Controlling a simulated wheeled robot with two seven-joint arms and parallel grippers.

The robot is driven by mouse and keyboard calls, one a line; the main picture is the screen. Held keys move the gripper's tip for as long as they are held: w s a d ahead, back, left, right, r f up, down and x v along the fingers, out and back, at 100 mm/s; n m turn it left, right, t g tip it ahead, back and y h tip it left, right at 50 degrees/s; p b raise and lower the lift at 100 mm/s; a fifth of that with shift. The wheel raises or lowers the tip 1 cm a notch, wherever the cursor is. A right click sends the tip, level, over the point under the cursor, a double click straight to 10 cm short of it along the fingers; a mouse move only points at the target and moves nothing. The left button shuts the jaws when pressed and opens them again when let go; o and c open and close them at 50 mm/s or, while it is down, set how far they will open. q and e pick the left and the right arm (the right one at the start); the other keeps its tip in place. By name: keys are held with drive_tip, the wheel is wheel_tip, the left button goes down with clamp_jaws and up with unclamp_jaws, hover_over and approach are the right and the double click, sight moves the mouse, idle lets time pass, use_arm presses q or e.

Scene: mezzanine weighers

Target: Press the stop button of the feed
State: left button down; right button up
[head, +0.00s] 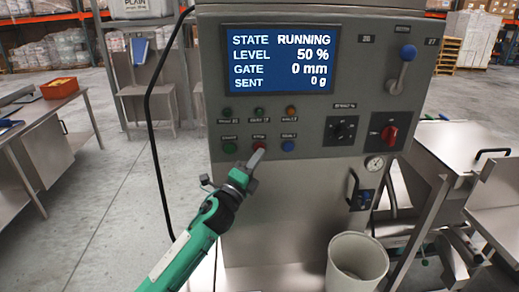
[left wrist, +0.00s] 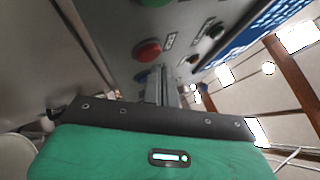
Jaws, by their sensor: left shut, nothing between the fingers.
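The feed's control panel (head: 310,120) fills the middle of the head view. Its display (head: 281,60) reads STATE RUNNING, LEVEL 50 %, GATE 0 mm, SENT 0 g. The red stop button (head: 260,146) is in the lower row, between a green button (head: 229,147) and a blue button (head: 288,146). My left gripper (head: 257,158) is shut and empty, its tips just below the red button and partly over it. The left wrist view shows the red button (left wrist: 148,51) beside the closed fingers (left wrist: 163,86). I cannot tell whether they touch it. My right gripper is not in view.
Several lamps sit above the buttons. A black dial (head: 343,130), a red switch (head: 389,134) and a blue-knobbed lever (head: 407,58) are further right. A white bin (head: 357,262) stands below. A black cable (head: 150,110) hangs on the left. Steel tables flank the panel.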

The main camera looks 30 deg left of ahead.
use_arm(q)
drive_tip(key=shift+w+a, duration=0.15)
drive_tip(key=shift+w, duration=0.1)
drive_tip(key=shift+w+a, duration=0.25)
drive_tip(key=shift+w, duration=0.1)
idle(0.7)
drive_tip(key=shift+s+d, duration=0.1)
drive_tip(key=shift+s, duration=0.05)
idle(0.3)
drive_tip(key=shift+s+d, duration=0.35)
drive_tip(key=shift+s, duration=0.25)
drive_tip(key=shift+s+d+p, duration=0.1)
drive_tip(key=shift+s+d, duration=0.35)
drive_tip(key=shift+s, duration=0.25)
drive_tip(key=shift+s+d+p, duration=0.15)
drive_tip(key=shift+s+d, duration=0.25)
drive_tip(key=shift+s, duration=0.3)
drive_tip(key=shift+s+d+p, duration=0.1)
drive_tip(key=shift+s+d, duration=0.35)
drive_tip(key=shift+s, duration=0.25)
